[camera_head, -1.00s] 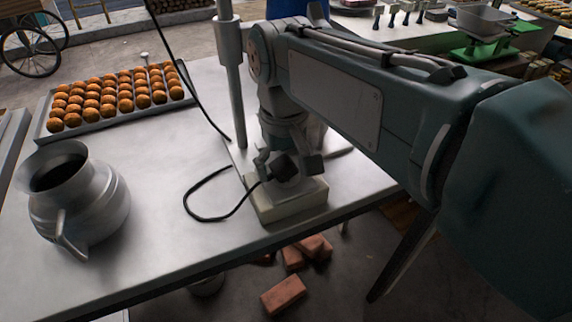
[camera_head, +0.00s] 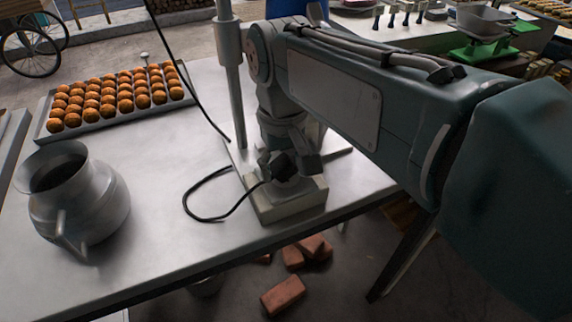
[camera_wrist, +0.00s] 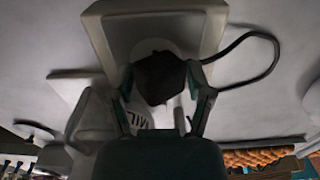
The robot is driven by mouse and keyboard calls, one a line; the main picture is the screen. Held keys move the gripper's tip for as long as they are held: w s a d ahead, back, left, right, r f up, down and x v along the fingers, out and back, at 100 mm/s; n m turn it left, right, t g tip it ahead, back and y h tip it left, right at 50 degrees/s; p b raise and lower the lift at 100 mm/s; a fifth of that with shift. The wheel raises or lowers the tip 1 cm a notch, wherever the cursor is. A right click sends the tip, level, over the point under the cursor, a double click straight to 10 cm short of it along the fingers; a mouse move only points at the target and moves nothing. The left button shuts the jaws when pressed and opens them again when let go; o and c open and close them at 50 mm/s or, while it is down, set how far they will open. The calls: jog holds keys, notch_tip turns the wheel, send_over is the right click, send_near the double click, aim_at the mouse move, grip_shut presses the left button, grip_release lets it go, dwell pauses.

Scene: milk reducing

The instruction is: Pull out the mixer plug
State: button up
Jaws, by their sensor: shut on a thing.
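The black mixer plug (camera_head: 284,166) is above the pale socket box (camera_head: 288,207) near the table's front edge. My gripper (camera_head: 288,160) points down over the box, shut on the plug with one finger on each side. In the wrist view the plug (camera_wrist: 160,76) sits between the fingertips, in front of the box's round socket face, and the box's raised rim (camera_wrist: 212,35) shows around it. The plug's black cord (camera_head: 205,218) loops left over the table. I cannot tell whether the prongs are in the socket.
A metal jug (camera_head: 80,205) stands at the left of the metal table (camera_head: 150,220). A tray (camera_head: 108,127) of orange balls lies behind it. A grey upright pole (camera_head: 235,90) stands close behind the box. Bricks (camera_head: 283,296) lie on the floor below.

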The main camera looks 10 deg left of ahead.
aim_at(283, 159)
jog(key=shift+r, duration=2.95)
